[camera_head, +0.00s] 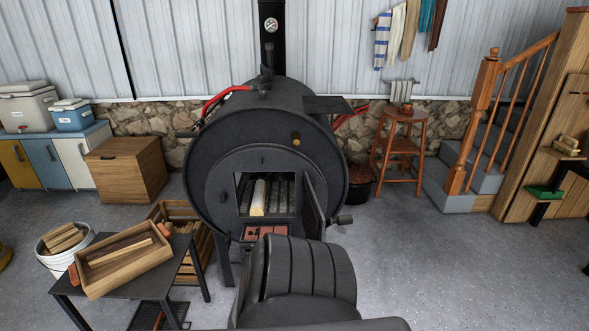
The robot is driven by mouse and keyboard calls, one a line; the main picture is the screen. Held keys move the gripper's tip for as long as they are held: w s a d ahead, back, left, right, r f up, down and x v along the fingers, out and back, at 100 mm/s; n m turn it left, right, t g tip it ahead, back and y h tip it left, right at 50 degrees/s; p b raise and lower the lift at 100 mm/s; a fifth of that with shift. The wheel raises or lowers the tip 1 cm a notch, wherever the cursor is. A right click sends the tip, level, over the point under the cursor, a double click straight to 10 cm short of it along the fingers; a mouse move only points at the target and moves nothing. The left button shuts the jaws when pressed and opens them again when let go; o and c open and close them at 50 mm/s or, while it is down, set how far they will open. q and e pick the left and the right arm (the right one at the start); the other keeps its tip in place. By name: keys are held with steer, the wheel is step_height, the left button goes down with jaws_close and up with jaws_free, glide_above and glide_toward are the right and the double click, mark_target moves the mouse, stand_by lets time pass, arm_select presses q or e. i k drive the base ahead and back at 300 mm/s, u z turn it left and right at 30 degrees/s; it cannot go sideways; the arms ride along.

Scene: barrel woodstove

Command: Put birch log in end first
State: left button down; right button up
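The black barrel woodstove (215,145) stands in the middle, its front facing me. Its door (313,200) stands open, swung out to the right of the square opening. A pale log (259,195), which looks like the birch log, lies in the firebox with its length running front to back. Its cut end faces me near the mouth, left of the middle, over dark bars. Neither of my grippers is visible, and nothing I can see touches the log.
A large black ribbed shape (305,275) fills the lower middle in front of the stove; I cannot tell what it is. A wooden tray (123,262) rests on a dark table (190,250) at lower left, near a white bucket (52,262) of wood.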

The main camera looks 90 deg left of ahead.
mark_target(258, 205)
steer(key=u, duration=0.75)
steer(key=i, duration=1.05)
steer(key=u, duration=1.1)
